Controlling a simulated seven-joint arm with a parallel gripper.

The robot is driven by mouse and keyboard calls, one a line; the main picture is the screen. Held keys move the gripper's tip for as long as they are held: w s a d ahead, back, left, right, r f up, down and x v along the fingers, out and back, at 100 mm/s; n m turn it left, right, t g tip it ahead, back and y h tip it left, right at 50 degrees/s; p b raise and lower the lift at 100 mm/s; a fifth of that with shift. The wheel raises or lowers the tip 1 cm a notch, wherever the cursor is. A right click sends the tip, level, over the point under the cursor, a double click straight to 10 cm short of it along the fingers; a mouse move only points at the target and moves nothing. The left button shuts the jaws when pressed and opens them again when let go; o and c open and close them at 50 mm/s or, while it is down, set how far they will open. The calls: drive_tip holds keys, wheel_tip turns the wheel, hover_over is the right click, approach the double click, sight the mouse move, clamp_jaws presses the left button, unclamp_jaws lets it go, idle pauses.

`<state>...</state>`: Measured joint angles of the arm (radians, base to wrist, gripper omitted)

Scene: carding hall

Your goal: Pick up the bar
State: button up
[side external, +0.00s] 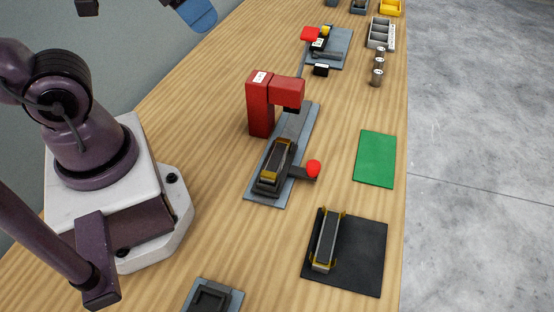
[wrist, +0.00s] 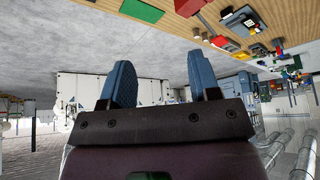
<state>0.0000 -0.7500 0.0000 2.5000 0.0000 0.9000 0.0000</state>
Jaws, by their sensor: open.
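A long bar (side external: 325,242), dark on top with a pale front end and yellow pieces at its ends, lies on a black mat (side external: 368,262) near the table's right edge. A similar dark bar-shaped piece with yellow parts (side external: 275,165) sits on the grey base plate of the red machine. I cannot tell which of the two the task means. My gripper shows in the wrist view (wrist: 162,82) with its two blue fingers apart and nothing between them.
The red machine (side external: 259,104) stands mid-table, with a red-knobbed lever (side external: 313,168) sticking out right. A green mat (side external: 375,158) lies bare. Small cylinders (side external: 377,70), a grey tray (side external: 378,42) and another fixture (side external: 330,50) stand farther back. A dark block (side external: 209,300) is at the front.

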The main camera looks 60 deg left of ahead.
drive_tip(key=shift+o, duration=0.5)
